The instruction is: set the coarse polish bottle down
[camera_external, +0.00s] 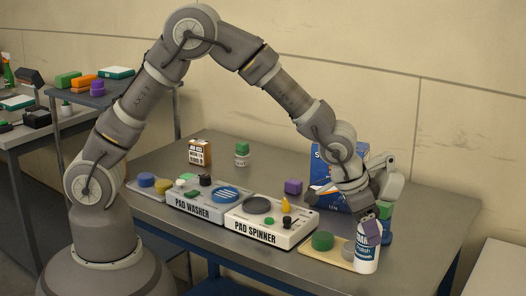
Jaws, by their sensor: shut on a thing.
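The coarse polish bottle (366,254) is white with dark blue lettering, of which "polish" is partly readable. It is upright at the right front of the grey table (430,215). My gripper (371,231) is shut on its upper part, and a finger covers some of its label. The bottle's base shows close to the right end of a tan board (338,261). I cannot tell whether the base touches the table or hangs just above it.
The board carries a green pad (322,240) and a grey one. Left of it stand the pad spinner (270,232) and pad washer (195,207). A blue box (325,165) and a green item (387,211) stand behind my gripper. The table's right end looks clear.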

